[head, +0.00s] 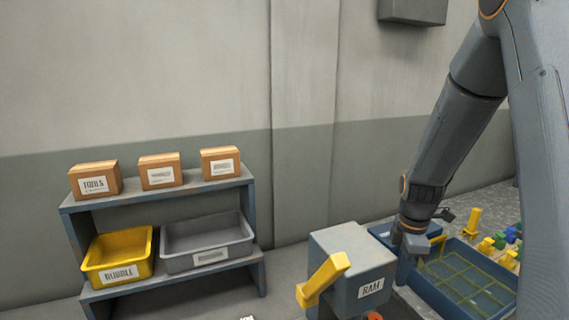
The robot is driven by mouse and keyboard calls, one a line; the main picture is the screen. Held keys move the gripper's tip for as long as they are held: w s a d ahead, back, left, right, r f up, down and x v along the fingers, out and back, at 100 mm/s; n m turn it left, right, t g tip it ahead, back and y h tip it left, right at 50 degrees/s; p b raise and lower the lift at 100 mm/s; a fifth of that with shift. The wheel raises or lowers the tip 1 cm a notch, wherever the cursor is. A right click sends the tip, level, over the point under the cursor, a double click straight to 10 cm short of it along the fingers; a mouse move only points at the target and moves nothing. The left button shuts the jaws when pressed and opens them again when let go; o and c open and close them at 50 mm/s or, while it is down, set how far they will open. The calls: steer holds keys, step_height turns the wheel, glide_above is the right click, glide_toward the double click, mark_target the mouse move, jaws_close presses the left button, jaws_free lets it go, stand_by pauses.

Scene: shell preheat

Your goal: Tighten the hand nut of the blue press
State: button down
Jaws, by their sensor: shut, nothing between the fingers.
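A blue-grey block labelled "RAM" (335,245) with a thick yellow bar (324,279) on its left side stands at the bottom centre of the head view. It looks like part of a press, but I cannot tell if it is the blue press. Its lower part is cut off by the picture edge. A small orange piece (375,316) shows at the bottom edge below it. I cannot make out a hand nut. My gripper (414,242) points down just behind and right of the block, shut and empty, its tips partly hidden.
A blue tray (437,283) with a yellow grid lies right of the block. Several yellow, green and blue pieces (490,245) stand beyond it. At left, a shelf (180,283) holds cardboard boxes (158,172), a yellow bin (118,258) and a grey bin (208,240).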

steer(key=shift+w+f+b, duration=0.4)
steer(key=shift+f+b, duration=1.9)
steer(key=shift+f, duration=0.4)
steer(key=shift+w+f+b, duration=0.45)
steer(key=shift+f+b, duration=1.85)
steer(key=shift+f, duration=0.4)
steer(key=shift+w+f+b, duration=0.4)
steer(key=shift+f+b, duration=1.9)
steer(key=shift+f, duration=0.4)
steer(key=shift+a, duration=0.15)
steer(key=shift+s+r+p, duration=0.1)
steer(key=shift+s+p, duration=0.9)
steer(key=shift+p, duration=0.6)
steer(key=shift+s+a+p, duration=0.2)
steer(key=shift+s+p, duration=0.3)
steer(key=shift+p, duration=0.3)
steer(key=shift+s+d, duration=0.15)
steer(key=shift+s+d+p, duration=0.1)
steer(key=shift+d+p, duration=0.1)
steer(key=shift+p, duration=0.1)
steer(key=shift+r+p, duration=2.3)
steer(key=shift+r, duration=0.65)
